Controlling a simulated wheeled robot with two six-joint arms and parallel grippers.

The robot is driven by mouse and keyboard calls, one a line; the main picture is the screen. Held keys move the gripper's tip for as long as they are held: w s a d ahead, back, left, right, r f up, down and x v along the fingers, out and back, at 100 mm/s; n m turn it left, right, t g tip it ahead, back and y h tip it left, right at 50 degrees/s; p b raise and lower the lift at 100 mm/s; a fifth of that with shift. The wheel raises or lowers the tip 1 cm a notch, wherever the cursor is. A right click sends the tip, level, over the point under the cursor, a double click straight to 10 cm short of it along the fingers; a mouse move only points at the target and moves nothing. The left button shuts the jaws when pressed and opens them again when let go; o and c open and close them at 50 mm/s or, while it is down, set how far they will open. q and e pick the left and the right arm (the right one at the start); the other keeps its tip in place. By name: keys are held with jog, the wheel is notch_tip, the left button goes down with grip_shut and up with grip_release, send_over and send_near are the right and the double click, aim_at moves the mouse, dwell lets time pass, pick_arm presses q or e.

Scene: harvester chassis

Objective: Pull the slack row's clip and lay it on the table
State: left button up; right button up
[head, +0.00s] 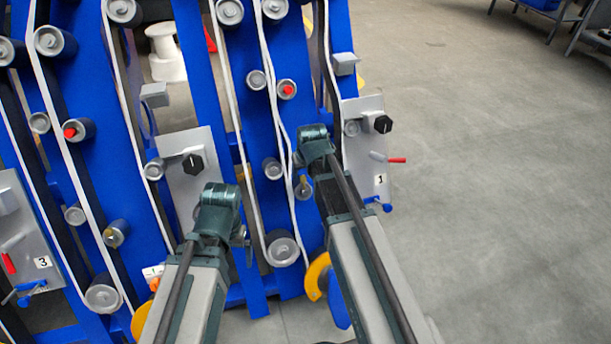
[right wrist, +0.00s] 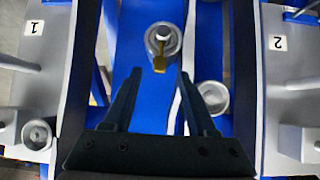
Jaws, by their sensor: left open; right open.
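A small yellow clip (right wrist: 159,64) sits on a grey roller stud (right wrist: 163,40) on the blue row between panels 1 and 2 in the right wrist view. My right gripper (right wrist: 160,76) is open, with one finger on either side of the clip and apart from it. In the head view my right gripper (head: 306,160) is over the row beside panel 1, its fingers mostly hidden. A white belt (head: 291,160) there runs loose and wavy. My left gripper (head: 238,236) is lower left, in front of panel 2; its fingertips are hidden.
Blue rows with belts and rollers fill the left side. Panel 1 (head: 366,160) has a black knob and red lever; panel 3 (head: 28,250) is far left. Benches (head: 562,18) stand at the far top right. The grey floor on the right is clear.

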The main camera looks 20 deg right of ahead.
aim_at(303, 178)
jog(key=b+x, duration=0.2)
jog(key=x, duration=0.2)
jog(key=shift+b, duration=0.35)
grip_shut()
